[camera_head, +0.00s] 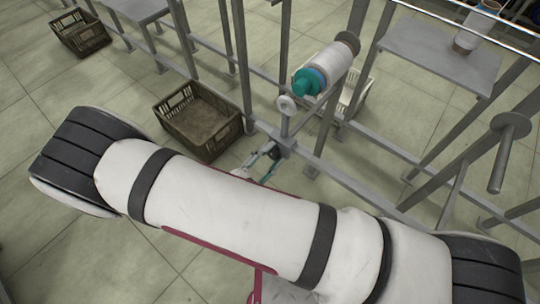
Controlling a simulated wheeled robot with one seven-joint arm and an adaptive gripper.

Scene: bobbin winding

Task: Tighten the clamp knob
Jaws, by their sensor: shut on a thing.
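My white arm crosses the front of the view and hides most of my gripper. The fingers of my gripper (267,163) show just above the arm and are shut on the small dark clamp knob (275,153). The knob sits at the grey clamp block (288,146) on the frame's rail, at the foot of a short post. A pale round disc (286,104) tops this post. The exact finger contact and the knob's turn are too small to tell.
A bobbin with pale winding and a teal end (307,81) lies on a spindle above the clamp. A brown crate (199,119) stands left of it, a pale crate (345,94) behind. Grey frame posts and rails surround the clamp. A spool (475,30) stands on the right-hand table (440,52).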

